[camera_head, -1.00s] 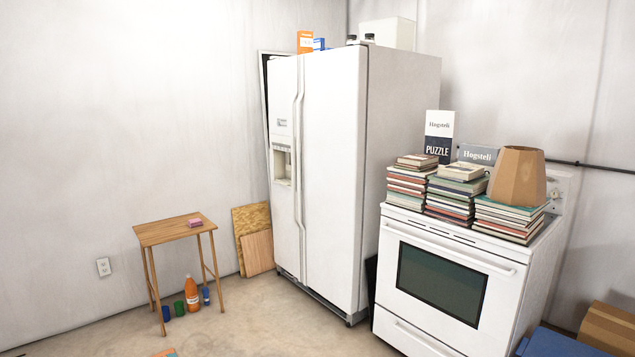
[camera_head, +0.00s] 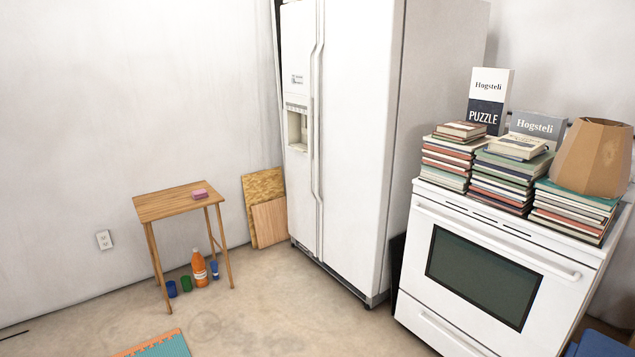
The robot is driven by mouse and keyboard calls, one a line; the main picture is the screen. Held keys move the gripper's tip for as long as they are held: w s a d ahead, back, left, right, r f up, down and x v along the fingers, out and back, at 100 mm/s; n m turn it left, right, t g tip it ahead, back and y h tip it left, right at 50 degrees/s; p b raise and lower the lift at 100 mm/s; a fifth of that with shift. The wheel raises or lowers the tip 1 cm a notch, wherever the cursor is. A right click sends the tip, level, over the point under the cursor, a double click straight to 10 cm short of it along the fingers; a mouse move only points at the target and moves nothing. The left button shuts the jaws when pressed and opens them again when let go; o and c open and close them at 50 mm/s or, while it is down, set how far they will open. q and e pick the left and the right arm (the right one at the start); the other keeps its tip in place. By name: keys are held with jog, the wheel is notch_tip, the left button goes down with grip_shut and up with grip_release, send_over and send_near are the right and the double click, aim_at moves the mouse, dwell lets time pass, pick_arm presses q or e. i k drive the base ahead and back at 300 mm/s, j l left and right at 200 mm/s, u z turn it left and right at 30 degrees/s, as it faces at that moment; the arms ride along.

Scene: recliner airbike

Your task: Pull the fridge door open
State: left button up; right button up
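A white two-door fridge (camera_head: 352,130) stands against the back wall, left of the stove. Its narrow left door (camera_head: 299,190) has a dispenser recess, and its wide right door (camera_head: 358,150) is plain. Two long vertical handles (camera_head: 317,120) run side by side along the seam between the doors. The right door looks shut. The left door's outer edge shows a dark gap beside a pale panel, and I cannot tell whether it stands ajar. The fridge's top is out of view. Neither of my grippers is in view.
A white stove (camera_head: 490,270) stands right of the fridge, topped with stacked books (camera_head: 505,172). A small wooden table (camera_head: 180,203) stands left, with an orange bottle (camera_head: 199,268) by its legs. Boards (camera_head: 264,205) lean on the wall. Floor (camera_head: 290,310) before the fridge is clear.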

aim_at(359, 49)
jog(key=i, duration=3.05)
